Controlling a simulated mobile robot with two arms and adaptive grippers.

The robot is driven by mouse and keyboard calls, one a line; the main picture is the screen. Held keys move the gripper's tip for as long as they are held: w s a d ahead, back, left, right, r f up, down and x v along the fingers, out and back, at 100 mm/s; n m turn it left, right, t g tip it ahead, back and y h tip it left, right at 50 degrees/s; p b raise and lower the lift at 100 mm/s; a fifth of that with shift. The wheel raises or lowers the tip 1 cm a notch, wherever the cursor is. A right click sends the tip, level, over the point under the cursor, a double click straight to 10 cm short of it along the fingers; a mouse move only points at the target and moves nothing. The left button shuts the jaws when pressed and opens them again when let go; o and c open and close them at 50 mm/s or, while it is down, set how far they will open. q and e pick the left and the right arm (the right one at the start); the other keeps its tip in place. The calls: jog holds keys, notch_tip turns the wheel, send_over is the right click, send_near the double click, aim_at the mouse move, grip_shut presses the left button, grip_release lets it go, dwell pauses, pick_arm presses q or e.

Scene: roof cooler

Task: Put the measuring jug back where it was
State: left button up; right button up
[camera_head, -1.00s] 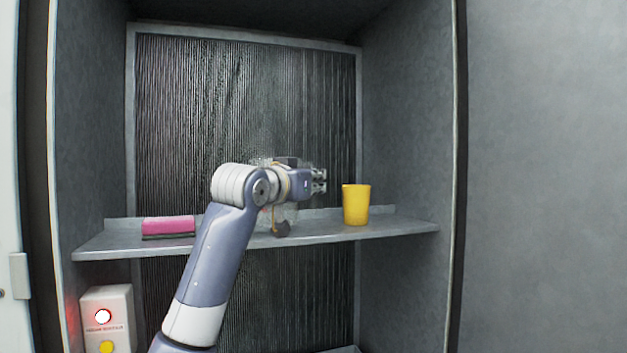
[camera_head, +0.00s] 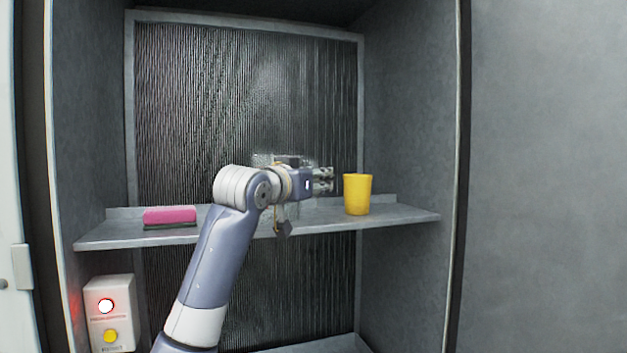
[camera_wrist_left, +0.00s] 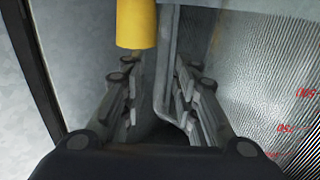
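The measuring jug is clear and hard to make out. In the left wrist view its wall with red markings (camera_wrist_left: 303,93) shows at the right, outside the fingers. In the head view a pale glassy patch (camera_head: 266,158) just above my wrist looks like its top; my arm hides most of the rest. My left gripper (camera_head: 323,180) points right, in front of the shelf's back and left of the yellow cup. My right gripper is not in view.
The grey shelf (camera_head: 405,217) carries a yellow cup (camera_head: 357,196) at the right and a pink sponge (camera_head: 170,215) at the left. Side walls enclose the recess. A white box with lit buttons (camera_head: 108,315) is below left. The shelf right of the cup is clear.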

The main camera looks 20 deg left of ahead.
pick_arm(q)
jog(key=shift+r, duration=0.3)
jog(key=s+a+b, duration=0.2)
jog(key=s+b, duration=0.5)
jog(key=s, duration=0.5)
jog(key=shift+a, duration=0.2)
